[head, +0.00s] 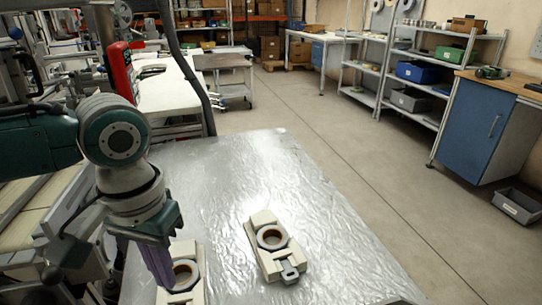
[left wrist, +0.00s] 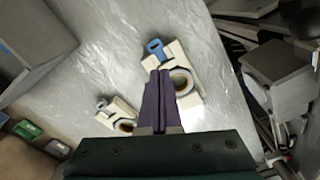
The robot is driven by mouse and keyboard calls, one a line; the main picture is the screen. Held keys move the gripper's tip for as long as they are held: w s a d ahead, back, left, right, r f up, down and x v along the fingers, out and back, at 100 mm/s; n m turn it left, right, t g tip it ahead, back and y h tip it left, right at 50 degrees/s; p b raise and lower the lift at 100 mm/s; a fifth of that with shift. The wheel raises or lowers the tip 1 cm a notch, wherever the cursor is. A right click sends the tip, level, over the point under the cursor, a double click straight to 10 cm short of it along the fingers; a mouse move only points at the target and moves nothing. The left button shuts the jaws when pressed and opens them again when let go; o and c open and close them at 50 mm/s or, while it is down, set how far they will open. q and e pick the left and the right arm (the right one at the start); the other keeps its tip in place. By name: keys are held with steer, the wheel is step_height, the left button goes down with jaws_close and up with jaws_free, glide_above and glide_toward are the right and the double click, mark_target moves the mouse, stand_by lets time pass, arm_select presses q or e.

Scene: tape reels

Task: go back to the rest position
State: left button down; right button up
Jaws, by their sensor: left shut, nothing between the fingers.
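My left gripper (head: 160,268) hangs over the left edge of the metal-topped table (head: 225,165), its purple fingers shut with nothing between them. In the left wrist view the closed fingers (left wrist: 158,76) point out over the table. One tape reel (head: 271,237) sits on a cream holder (head: 257,218) with a grey tab, right of the gripper. A second reel (head: 184,274) on a cream holder is just beside the gripper, partly hidden by it. Both reels also show in the left wrist view, one right of the fingertips (left wrist: 181,82) and one lower left (left wrist: 126,126). My right gripper is out of view.
The tabletop's far and right parts are bare. A floor aisle runs right of it. A blue cabinet bench (head: 470,130) and shelving (head: 410,85) stand at the right. A grey bin (head: 517,205) lies on the floor. Machinery crowds the left side.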

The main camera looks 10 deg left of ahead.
arm_select(q)
steer(key=s+d+r+m+t+h+p, duration=0.2)
steer(key=s+d+m+h, duration=0.15)
steer(key=s+d, duration=0.75)
steer(key=s+a+r+n+t+y, duration=0.1)
steer(key=s+a+r+t+y, duration=0.15)
steer(key=s+a+r, duration=0.35)
step_height(320, 180, up, 37)
steer(key=w+a+p, duration=0.1)
steer(key=p, duration=3.7)
steer(key=shift+a+g+y, duration=0.4)
steer(key=shift+g, duration=0.05)
